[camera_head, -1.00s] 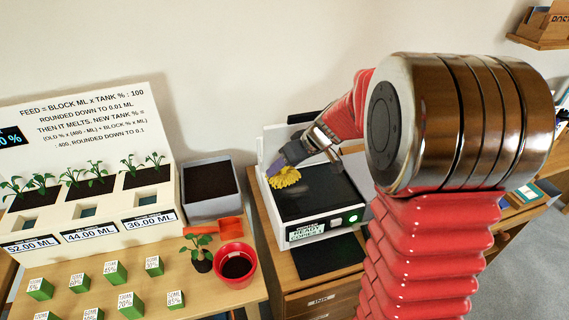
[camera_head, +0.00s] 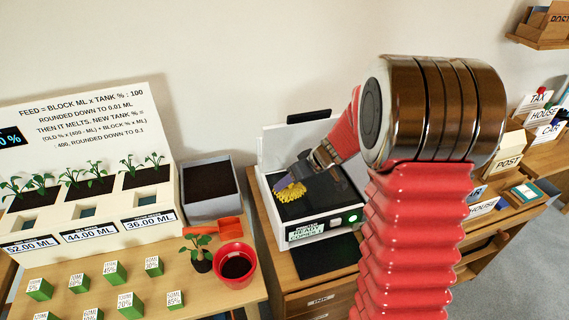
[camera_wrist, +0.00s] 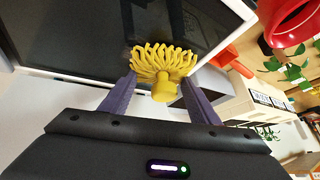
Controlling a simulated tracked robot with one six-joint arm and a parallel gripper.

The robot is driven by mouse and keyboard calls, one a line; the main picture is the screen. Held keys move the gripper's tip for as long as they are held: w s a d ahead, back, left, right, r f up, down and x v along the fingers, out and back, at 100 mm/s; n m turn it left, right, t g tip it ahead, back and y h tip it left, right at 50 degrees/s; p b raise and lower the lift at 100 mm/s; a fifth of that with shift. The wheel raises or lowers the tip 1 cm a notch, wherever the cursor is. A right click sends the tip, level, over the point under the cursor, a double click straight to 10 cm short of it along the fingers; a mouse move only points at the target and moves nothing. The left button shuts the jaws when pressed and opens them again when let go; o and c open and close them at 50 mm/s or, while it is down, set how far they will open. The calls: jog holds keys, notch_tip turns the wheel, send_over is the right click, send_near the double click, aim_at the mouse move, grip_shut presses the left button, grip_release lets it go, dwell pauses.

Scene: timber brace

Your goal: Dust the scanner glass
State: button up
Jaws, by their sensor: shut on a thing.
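The scanner (camera_head: 263,180) stands open on the wooden cabinet, with its white lid raised at the back and its dark glass (camera_head: 325,204) facing up. A yellow duster (camera_head: 291,192) with shaggy strands is over the left part of the glass. In the wrist view the duster (camera_wrist: 164,68) has its strands toward the glass (camera_wrist: 80,35) and its short yellow handle between my fingers. My gripper (camera_wrist: 163,92) is shut on that handle. I cannot tell for sure whether the strands touch the glass.
A label panel and green light (camera_head: 354,218) are on the scanner's front. A red pot (camera_head: 236,266), an orange scoop (camera_head: 227,229) and a grey soil bin (camera_head: 210,190) stand left of it. A dark mat (camera_head: 325,257) lies in front. Labelled boxes (camera_head: 507,150) are at right.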

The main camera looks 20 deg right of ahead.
jog(key=shift+d, duration=2.8)
jog(key=shift+s, duration=0.1)
jog(key=shift+a, duration=4.05)
notch_tip(320, 180, up, 2)
jog(key=shift+a+r, duration=0.1)
jog(key=shift+r, duration=0.1)
jog(key=shift+d+r, duration=0.2)
jog(key=shift+r, duration=2.55)
